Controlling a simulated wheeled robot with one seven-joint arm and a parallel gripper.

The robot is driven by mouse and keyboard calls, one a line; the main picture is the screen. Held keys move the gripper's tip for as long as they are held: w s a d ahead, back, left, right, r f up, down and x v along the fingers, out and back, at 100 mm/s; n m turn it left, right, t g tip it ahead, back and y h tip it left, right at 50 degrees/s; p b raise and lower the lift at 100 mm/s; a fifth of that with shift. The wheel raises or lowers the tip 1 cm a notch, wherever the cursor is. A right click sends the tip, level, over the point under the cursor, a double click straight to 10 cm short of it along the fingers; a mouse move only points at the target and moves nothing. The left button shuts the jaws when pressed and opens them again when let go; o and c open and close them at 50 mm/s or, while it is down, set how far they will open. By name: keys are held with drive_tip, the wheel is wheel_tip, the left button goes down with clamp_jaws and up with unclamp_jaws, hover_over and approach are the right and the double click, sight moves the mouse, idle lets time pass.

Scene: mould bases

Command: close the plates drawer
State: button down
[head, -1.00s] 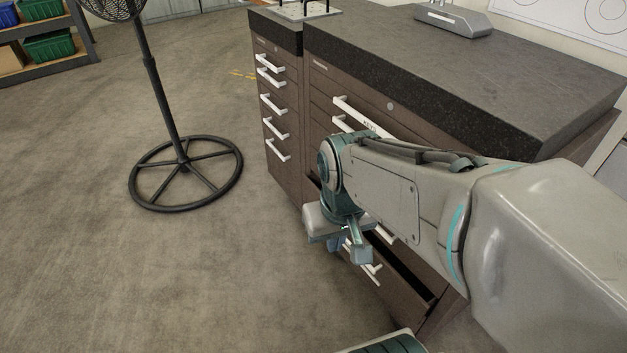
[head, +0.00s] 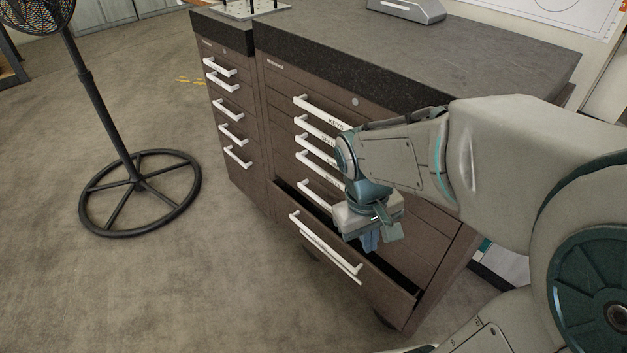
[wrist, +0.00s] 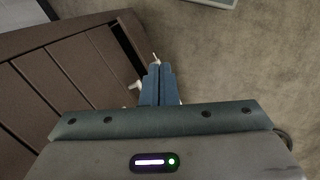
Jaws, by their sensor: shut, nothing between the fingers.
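A brown drawer (head: 345,268) low in the right cabinet stands partly open, with a dark gap along its top. A long white handle (head: 325,247) runs across its front. Its label is not readable, so I cannot tell from writing whether it is the plates drawer. My gripper (head: 370,243) is shut and empty, pointing down over the open drawer near the right part of its front. In the wrist view the shut fingers (wrist: 158,82) show beside brown cabinet fronts, with a bit of white handle partly hidden behind them.
The drawers above, one labelled KEYS (head: 322,112), look closed. A second cabinet (head: 228,120) with closed drawers stands to the left. A black fan stand (head: 138,185) is on the floor at far left. The floor between is clear. A dark worktop (head: 420,60) covers the cabinet.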

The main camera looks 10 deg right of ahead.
drive_tip(key=w+a+f+n+g+h+b, duration=0.1)
drive_tip(key=w+f+n+g+h+b, duration=0.15)
drive_tip(key=w+f+n+h, duration=0.5)
drive_tip(key=n+t+h+b, duration=0.5)
drive_tip(key=n+t+b, duration=0.2)
drive_tip(key=n+t, duration=0.75)
approach(326, 230)
drive_tip(key=shift+g, duration=0.5)
drive_tip(key=b+x, duration=0.1)
drive_tip(key=x, duration=0.1)
drive_tip(key=b+x, duration=0.2)
drive_tip(key=x, duration=0.1)
drive_tip(key=shift+w, duration=0.45)
drive_tip(key=shift+w+d+r+b, duration=0.15)
drive_tip(key=shift+w+d+b, duration=0.2)
drive_tip(key=shift+d, duration=0.15)
